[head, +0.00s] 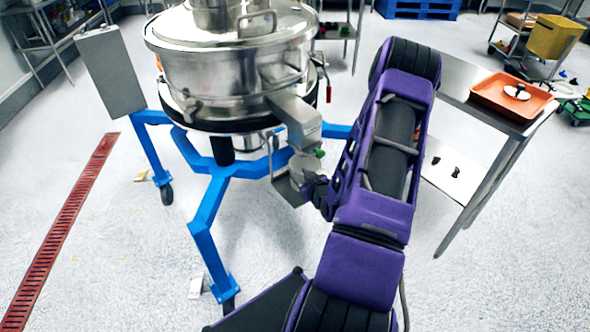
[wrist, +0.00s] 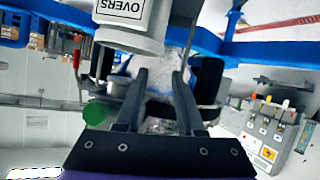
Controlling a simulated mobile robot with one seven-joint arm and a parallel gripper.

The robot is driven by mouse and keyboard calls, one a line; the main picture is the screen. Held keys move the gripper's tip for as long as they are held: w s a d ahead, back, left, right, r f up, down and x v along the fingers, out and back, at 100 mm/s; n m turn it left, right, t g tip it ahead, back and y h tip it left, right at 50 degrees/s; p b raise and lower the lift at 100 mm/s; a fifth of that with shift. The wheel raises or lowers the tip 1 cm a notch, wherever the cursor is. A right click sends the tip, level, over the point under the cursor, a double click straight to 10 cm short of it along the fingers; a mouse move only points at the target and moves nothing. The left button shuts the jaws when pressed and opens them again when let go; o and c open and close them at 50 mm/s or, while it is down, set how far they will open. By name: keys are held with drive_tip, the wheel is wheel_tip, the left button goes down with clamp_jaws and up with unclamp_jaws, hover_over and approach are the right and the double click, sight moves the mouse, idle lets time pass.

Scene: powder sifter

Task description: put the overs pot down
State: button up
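In the head view, my gripper (head: 316,186) is small and partly hidden by my wrist. A grey metal shelf or bracket (head: 288,188) hangs beside it.
The blue sifter frame (head: 208,205) stands on wheels close to my gripper. A green round part (wrist: 95,113) is left of the fingers in the wrist view. A steel table (head: 478,105) with an orange tray (head: 500,108) stands at the right.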

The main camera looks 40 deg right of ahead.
drive_tip(key=v, duration=0.5)
idle(0.4)
